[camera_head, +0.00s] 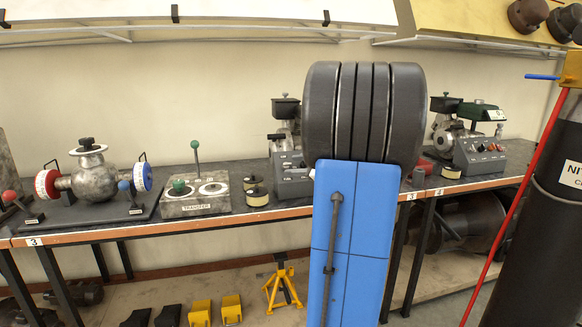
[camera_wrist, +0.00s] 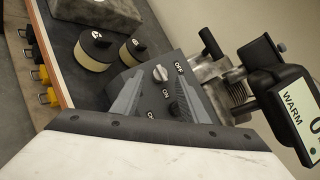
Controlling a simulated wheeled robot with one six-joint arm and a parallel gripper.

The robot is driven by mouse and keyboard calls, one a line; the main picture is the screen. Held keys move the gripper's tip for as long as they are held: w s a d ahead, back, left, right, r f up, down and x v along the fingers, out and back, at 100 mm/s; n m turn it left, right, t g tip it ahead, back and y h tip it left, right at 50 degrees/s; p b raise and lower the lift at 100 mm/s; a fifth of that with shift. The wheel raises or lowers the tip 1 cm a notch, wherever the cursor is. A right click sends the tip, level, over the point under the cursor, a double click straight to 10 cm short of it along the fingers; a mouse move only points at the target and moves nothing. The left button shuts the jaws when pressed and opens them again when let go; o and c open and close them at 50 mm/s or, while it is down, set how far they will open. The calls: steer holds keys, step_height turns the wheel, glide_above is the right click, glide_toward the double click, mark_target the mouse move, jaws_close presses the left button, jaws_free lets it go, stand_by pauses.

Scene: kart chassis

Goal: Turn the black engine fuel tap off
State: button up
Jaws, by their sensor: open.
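The black engine (camera_head: 285,108) stands on the bench left of my arm, with a grey control panel (camera_head: 290,178) in front of it. In the wrist view the panel (camera_wrist: 140,78) carries a pale lever-like knob (camera_wrist: 160,73) near an OFF label, with ON labels lower down. I cannot tell for sure whether this knob is the fuel tap. My gripper (camera_wrist: 161,76) is open, its two fingers on either side of the knob in the picture. Contact cannot be made out. The right finger hides part of the panel. In the head view my arm hides the gripper.
A display reading WARM (camera_wrist: 297,108) stands right of the panel in the wrist view, beside metal engine parts. Two black-topped round pots (camera_wrist: 95,50) stand to the left. A green-topped engine (camera_head: 480,112) and its panel (camera_head: 480,155) stand right of my arm.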

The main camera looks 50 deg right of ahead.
mark_target(286, 166)
steer(key=shift+x, duration=1.3)
steer(key=c, duration=1)
